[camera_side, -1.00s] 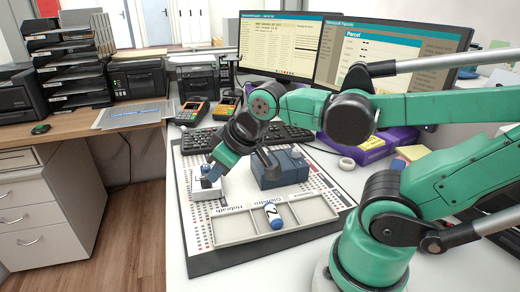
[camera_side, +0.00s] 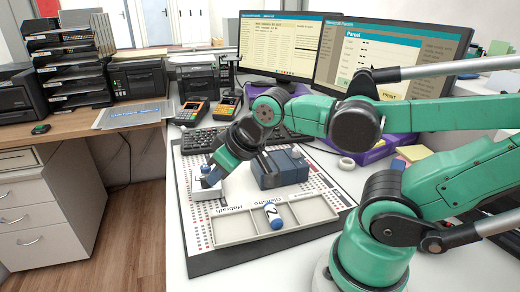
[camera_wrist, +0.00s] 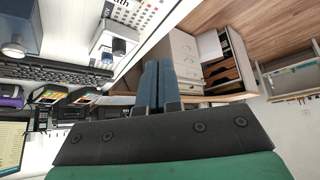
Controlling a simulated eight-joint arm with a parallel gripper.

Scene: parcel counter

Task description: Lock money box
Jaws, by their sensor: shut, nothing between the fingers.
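The money box appears to be the blue-grey box (camera_side: 281,168) on the white sheet, right of my gripper. In the wrist view a blue-grey box (camera_wrist: 30,18) shows at the upper left, with a round metal piece (camera_wrist: 13,49) at its side. My gripper (camera_side: 208,181) points down at a small white block (camera_side: 203,190), left of the box. Its blue fingers (camera_wrist: 158,82) are together with nothing between them. In the wrist view the white block (camera_wrist: 108,38) is left of the fingers. I cannot tell whether they touch it. No key is clearly visible.
A shallow tray (camera_side: 235,239) holds a blue-and-white roll (camera_side: 273,216) in front of the box. A keyboard (camera_side: 200,140) and two card terminals (camera_side: 190,112) stand behind. Monitors (camera_side: 290,45) are at the back. The counter's left edge is close to my gripper.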

